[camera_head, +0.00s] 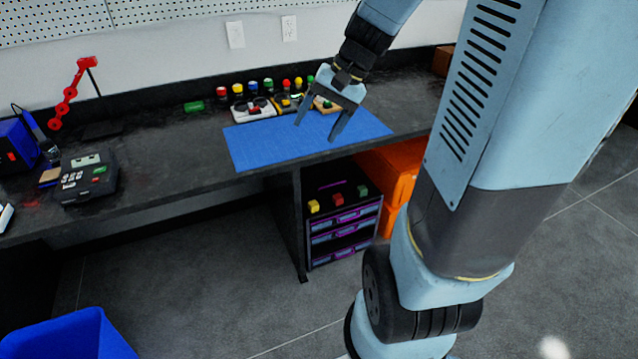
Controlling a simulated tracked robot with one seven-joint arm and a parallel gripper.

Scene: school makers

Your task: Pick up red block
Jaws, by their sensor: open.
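A small red block (339,198) sits on top of a dark drawer unit (343,243) under the workbench. It stands between a yellow block (313,206) on its left and a green block (362,191) on its right. My gripper (315,131) is open and empty, its fingers pointing down over the blue mat (265,146) on the bench. It is above the bench top, higher in the picture than the red block and apart from it. I cannot tell its exact height over the mat.
The workbench (205,145) overhangs the drawer unit. Electronic boards and several coloured buttons stand behind the mat. An orange container (392,172) is right of the drawers. A black device (88,180) lies at left.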

